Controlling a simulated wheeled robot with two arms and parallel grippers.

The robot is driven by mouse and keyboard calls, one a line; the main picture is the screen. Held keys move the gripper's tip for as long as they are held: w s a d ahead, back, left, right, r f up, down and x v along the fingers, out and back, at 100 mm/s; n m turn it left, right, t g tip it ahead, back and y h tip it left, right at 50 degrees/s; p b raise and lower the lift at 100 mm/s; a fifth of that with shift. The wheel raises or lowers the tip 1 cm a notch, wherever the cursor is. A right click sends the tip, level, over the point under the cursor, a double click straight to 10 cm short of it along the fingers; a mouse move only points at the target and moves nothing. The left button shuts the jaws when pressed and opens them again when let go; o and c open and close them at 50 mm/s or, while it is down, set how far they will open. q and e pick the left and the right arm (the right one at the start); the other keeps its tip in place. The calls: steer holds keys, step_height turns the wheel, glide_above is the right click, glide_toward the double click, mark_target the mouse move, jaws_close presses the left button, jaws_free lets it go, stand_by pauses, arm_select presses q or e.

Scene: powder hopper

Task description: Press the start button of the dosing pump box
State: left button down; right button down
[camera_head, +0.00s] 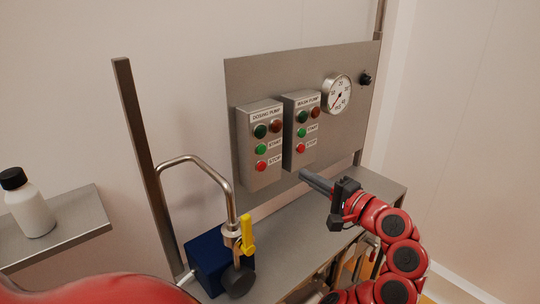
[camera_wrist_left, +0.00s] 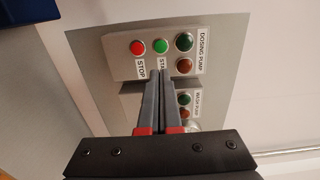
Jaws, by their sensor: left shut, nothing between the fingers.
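The dosing pump box (camera_head: 246,172) is a grey box on the left of the steel wall panel. It carries a green START button (camera_head: 262,149), a red STOP button (camera_head: 261,166) below it, and a dark green and a dark amber lamp above. In the left wrist view the box (camera_wrist_left: 117,68) appears turned sideways, with its START button (camera_wrist_left: 160,46) visible just beyond my fingertips. My left gripper (camera_head: 303,174) is shut and empty, in front of the panel, right of and lower than that button. In the left wrist view its fingertips (camera_wrist_left: 158,76) cover part of the START label.
The similar wash pump box (camera_head: 301,158) stands close on the right, with a gauge (camera_head: 337,94) and a black knob (camera_head: 365,79) beyond. A bent steel pipe (camera_head: 207,165) with a yellow-handled valve (camera_head: 246,233) rises at front left. A white bottle (camera_head: 31,212) stands on a shelf.

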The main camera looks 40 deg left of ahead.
mark_target(262, 150)
arm_select(q)
steer(key=a+p, duration=0.1)
steer(key=a, duration=0.3)
steer(key=a+p, duration=0.2)
steer(key=a, duration=0.3)
steer(key=w+a+p, duration=0.1)
steer(key=a+p, duration=0.1)
steer(key=a, duration=0.2)
steer(key=shift+w+a+r, duration=0.1)
steer(key=shift+a, duration=0.3)
